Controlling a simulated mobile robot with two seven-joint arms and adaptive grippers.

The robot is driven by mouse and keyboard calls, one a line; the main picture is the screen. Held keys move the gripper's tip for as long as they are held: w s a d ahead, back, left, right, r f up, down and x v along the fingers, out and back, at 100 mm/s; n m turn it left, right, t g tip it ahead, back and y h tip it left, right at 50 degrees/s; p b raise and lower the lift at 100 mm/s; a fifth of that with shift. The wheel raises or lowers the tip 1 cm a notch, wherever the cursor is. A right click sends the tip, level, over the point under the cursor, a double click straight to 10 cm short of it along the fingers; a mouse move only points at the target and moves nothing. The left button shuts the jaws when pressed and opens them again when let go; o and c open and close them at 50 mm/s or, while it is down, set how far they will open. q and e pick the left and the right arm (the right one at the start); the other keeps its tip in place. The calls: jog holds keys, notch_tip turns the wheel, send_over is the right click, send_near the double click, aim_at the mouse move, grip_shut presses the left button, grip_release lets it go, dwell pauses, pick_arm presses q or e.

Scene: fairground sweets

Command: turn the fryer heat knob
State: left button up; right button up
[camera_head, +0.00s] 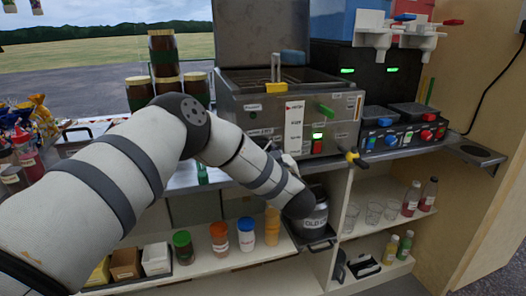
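The fryer (258,104) is a steel box on the counter, with a yellow basket handle on top. Its front carries a green lever (325,111), a lit red and green switch (317,143) and a white label strip (294,128). A black-and-yellow handle (354,157) sticks out at its lower right. I cannot tell for sure which part is the heat knob; the lower left front is partly behind my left arm. My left arm crosses from the left and bends in front of the fryer. Its gripper is mostly hidden behind the forearm, so its fingers do not show. My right gripper is out of view.
Jars (164,54) stand left of the fryer. A black unit with colored knobs (401,133) stands to the right. The shelf below holds bottles, glasses and an old-oil can (314,221) close to my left forearm. A drink dispenser (384,30) is at the back right.

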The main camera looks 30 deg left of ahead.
pick_arm(q)
jog(key=shift+n, duration=1.6)
jog(key=shift+f, duration=0.1)
jog(key=o, duration=1.2)
jog(key=shift+c, duration=0.2)
jog(key=shift+d, duration=0.1)
jog(key=v, duration=1.2)
